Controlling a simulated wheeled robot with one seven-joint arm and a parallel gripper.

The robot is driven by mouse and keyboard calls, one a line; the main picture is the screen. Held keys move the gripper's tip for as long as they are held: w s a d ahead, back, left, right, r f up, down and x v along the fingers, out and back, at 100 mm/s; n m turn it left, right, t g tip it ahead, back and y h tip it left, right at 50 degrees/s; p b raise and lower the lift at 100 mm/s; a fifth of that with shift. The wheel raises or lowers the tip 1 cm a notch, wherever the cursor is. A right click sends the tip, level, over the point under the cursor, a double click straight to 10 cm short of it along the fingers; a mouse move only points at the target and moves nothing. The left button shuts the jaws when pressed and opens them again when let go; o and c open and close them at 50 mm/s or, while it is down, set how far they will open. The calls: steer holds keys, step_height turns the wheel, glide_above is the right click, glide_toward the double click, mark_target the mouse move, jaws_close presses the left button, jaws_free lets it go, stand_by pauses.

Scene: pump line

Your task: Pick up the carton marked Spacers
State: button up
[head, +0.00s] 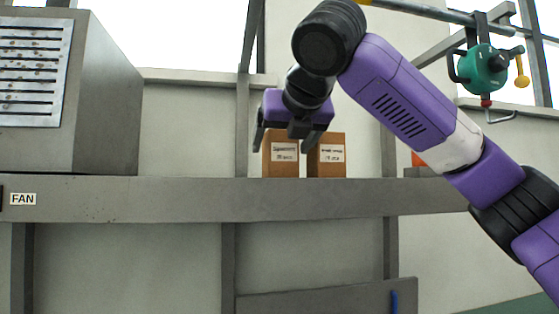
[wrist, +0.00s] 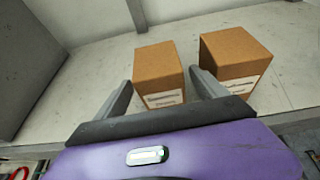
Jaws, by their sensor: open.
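Two brown cardboard cartons with white labels stand side by side on a grey shelf. The left carton (head: 281,160) also shows in the wrist view (wrist: 158,70), between my finger tips. The right carton (head: 327,158) shows in the wrist view (wrist: 233,55) just right of my right finger. The print on both labels is too blurred to read surely, so I cannot tell for certain which is marked Spacers. My gripper (head: 283,142) is open and empty, in front of and slightly above the left carton. In the wrist view its fingers (wrist: 162,82) point toward that carton.
The grey shelf (head: 180,198) runs along the wall. A large grey cabinet (head: 105,100) stands at its left, above a FAN label. An orange thing (head: 417,160) shows partly behind my arm. A green device (head: 484,68) hangs at upper right. The shelf between cabinet and cartons is clear.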

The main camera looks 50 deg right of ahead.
mark_target(280, 151)
steer(key=x, duration=0.3)
steer(key=shift+w+d+f, duration=0.1)
steer(key=c, duration=1.8)
